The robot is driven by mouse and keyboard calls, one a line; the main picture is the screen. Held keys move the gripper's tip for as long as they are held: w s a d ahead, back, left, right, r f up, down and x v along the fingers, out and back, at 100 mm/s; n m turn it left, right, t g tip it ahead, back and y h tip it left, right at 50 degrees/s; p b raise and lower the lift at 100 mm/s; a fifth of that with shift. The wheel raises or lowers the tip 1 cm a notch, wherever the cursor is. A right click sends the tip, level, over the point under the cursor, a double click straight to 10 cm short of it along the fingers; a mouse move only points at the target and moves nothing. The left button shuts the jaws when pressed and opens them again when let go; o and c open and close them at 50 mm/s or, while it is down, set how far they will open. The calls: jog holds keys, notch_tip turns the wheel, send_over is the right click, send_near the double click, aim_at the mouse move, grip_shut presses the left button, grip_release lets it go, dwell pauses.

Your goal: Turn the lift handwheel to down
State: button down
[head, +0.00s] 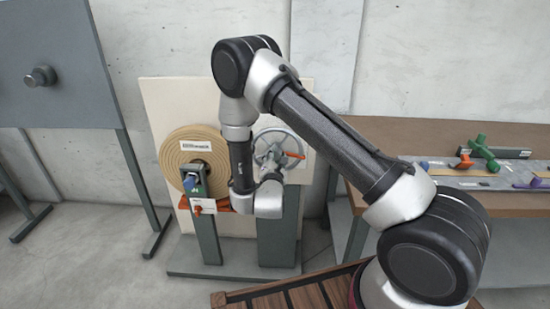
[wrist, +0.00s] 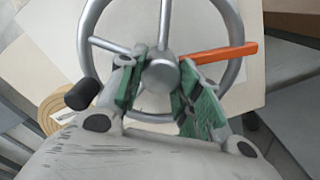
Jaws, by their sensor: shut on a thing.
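The lift handwheel (head: 278,130) is a grey spoked wheel on the pale upright panel, facing me. In the wrist view the handwheel (wrist: 239,25) fills the upper middle, with a round hub at its centre. An orange pointer (wrist: 225,52) sticks out from the hub to the right; in the head view it also points right (head: 295,155). My gripper (wrist: 162,85) has its green-padded fingers on both sides of the hub, shut on the handwheel. A black knob (wrist: 82,94) shows at lower left. In the head view my wrist hides the wheel's lower part.
A tan spiral roll (head: 172,160) sits left of the wheel, with a post in front. A grey panel on legs (head: 60,60) stands further left. A workbench (head: 400,128) with coloured parts stands to the right. A slatted wooden surface (head: 285,298) lies at front.

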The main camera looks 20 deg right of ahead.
dwell(0.7)
jog(key=c, duration=1)
grip_release()
jog(key=v, duration=1.2)
